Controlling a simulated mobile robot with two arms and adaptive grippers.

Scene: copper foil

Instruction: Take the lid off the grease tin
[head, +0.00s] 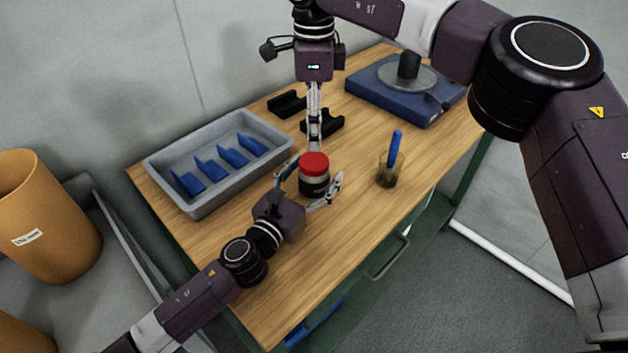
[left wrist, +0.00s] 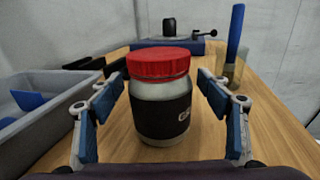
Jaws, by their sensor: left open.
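The grease tin (head: 314,186) stands upright on the wooden table, silver with a black label band. Its red lid (head: 314,163) sits on top. In the left wrist view the tin (left wrist: 162,112) and red lid (left wrist: 158,63) are straight ahead. My left gripper (head: 311,183) is open, with one finger on each side of the tin; in the left wrist view gaps show between the blue pads and the tin. My right gripper (head: 314,145) points down above the lid, its fingers seen narrow and close together; whether they are open is unclear. It is out of the left wrist view.
A grey tray (head: 183,208) with blue dividers is at the left. Black holders (head: 287,104) lie behind. A blue base with a round plate (head: 390,92) is at the back right. A glass jar with a blue-handled tool (head: 388,172) stands right of the tin. The front table is clear.

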